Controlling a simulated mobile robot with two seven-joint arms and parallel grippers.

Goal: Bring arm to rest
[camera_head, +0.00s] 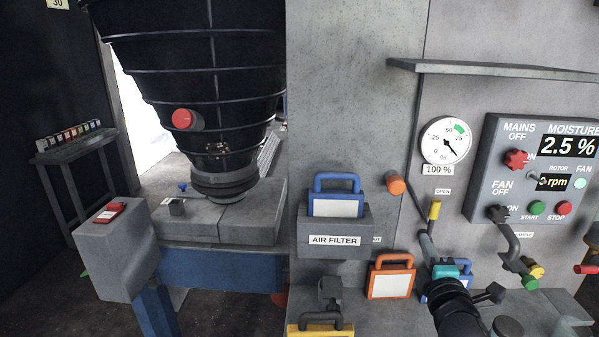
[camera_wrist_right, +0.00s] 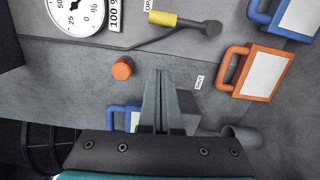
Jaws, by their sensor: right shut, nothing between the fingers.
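My right gripper (camera_head: 427,246) is in front of the grey panel, just below the yellow-handled lever (camera_head: 435,210) in the head view. Its teal collar and dark wrist show at the lower right. In the right wrist view the fingers of my right gripper (camera_wrist_right: 163,78) are together with nothing between them. The yellow lever (camera_wrist_right: 180,21) is beyond the tips there, and I cannot tell how far off. An orange knob (camera_wrist_right: 121,68) is left of the fingers. My left gripper is not in view.
An orange-framed filter (camera_head: 390,282) and a blue filter (camera_head: 338,205) in the AIR FILTER holder (camera_head: 335,240) are to the left. The control box (camera_head: 490,180) with knobs and handles is to the right. A shelf (camera_head: 490,69) juts out above the gauge (camera_head: 446,140).

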